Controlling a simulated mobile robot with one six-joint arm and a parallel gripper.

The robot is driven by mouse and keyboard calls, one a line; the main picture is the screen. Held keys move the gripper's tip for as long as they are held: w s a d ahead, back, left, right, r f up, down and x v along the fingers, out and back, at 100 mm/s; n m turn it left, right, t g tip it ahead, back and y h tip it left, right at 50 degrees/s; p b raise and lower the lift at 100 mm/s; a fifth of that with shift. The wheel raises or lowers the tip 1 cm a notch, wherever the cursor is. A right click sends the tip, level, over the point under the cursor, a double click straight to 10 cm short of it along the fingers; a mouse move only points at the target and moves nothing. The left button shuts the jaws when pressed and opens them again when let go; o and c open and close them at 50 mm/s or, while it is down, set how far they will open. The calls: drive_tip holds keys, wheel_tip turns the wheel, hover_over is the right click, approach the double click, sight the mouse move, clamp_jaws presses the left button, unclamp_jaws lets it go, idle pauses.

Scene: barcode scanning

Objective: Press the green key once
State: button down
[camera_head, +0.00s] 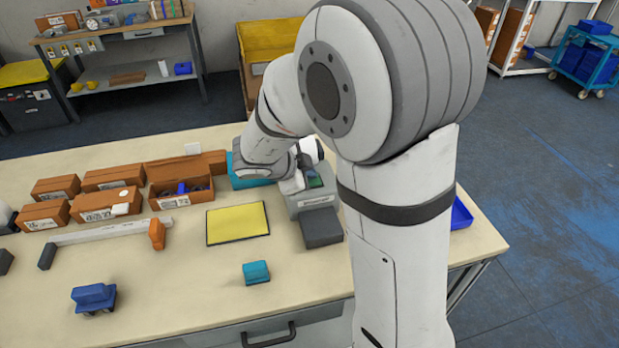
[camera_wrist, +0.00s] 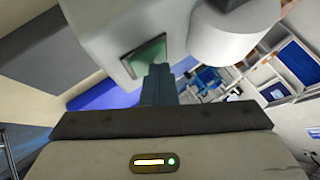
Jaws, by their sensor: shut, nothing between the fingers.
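A grey device (camera_head: 312,200) with a dark green face (camera_head: 315,182) stands at the back right of the table, partly hidden behind my arm. In the wrist view the green face (camera_wrist: 147,56) is a small dark-edged panel on the pale device (camera_wrist: 118,50). I cannot make out separate keys on it. My gripper (camera_wrist: 158,72) is shut and empty, its tips overlapping the lower right edge of the green face. I cannot tell whether they touch it. In the head view my gripper is mostly hidden by the arm, close beside the device.
A yellow mat (camera_head: 237,223) lies left of the device, with a dark grey block (camera_head: 321,228) in front of it. A teal block (camera_head: 256,272) and a blue block (camera_head: 94,297) lie near the front edge. Orange boxes (camera_head: 180,179) line the back left.

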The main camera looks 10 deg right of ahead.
drive_tip(key=shift+f, duration=0.15)
idle(0.4)
drive_tip(key=shift+r+p, duration=1.1)
drive_tip(key=shift+p, duration=0.25)
wheel_tip(320, 180, up, 5)
drive_tip(key=p, duration=0.6)
